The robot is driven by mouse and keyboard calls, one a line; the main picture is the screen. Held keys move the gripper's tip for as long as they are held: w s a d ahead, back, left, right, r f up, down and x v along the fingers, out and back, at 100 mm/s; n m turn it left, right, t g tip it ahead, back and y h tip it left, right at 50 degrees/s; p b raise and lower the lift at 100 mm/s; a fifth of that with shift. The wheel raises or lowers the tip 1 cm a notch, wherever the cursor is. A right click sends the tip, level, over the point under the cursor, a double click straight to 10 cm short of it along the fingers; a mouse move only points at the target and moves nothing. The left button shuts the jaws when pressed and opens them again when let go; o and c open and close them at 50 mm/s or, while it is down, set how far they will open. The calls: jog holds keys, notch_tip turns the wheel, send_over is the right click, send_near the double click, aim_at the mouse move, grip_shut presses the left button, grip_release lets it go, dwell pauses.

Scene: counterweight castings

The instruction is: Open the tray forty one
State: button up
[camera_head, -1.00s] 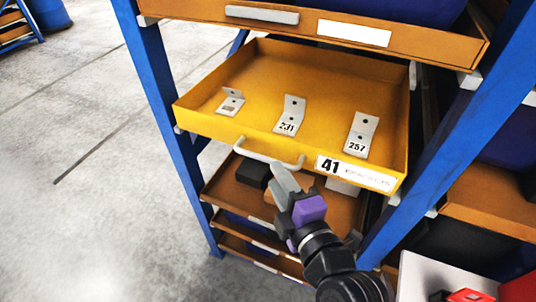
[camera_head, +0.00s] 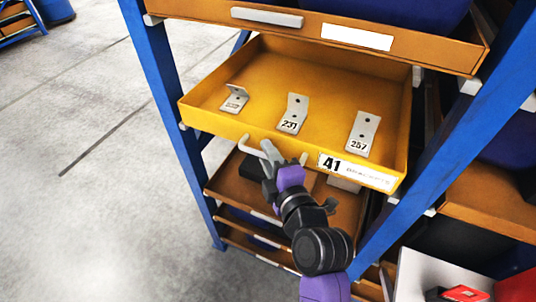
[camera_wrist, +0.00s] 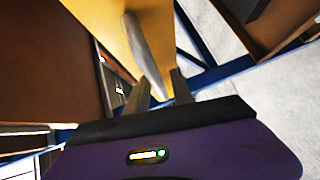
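The yellow tray 41 (camera_head: 215,123) stands drawn out of the blue rack in the head view, with its label (camera_head: 355,171) on the right of its front. Its pale bar handle (camera_head: 249,148) runs along the front wall, left of the label; the middle is partly hidden by my gripper. My gripper (camera_head: 272,150) is at the handle. In the wrist view the grey handle (camera_wrist: 143,42) reaches down between the two fingers of my gripper (camera_wrist: 160,88). The fingers are apart, with a gap seen beside the bar; contact is unclear.
Three angled metal brackets lie in the tray, one marked 231 (camera_head: 293,113) and one marked 257 (camera_head: 362,133). Another tray (camera_head: 400,42) is just above, and lower trays (camera_head: 338,207) sit below. Blue posts (camera_head: 450,135) flank the rack. The floor (camera_head: 80,200) at left is clear.

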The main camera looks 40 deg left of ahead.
grip_shut()
dwell(1.2)
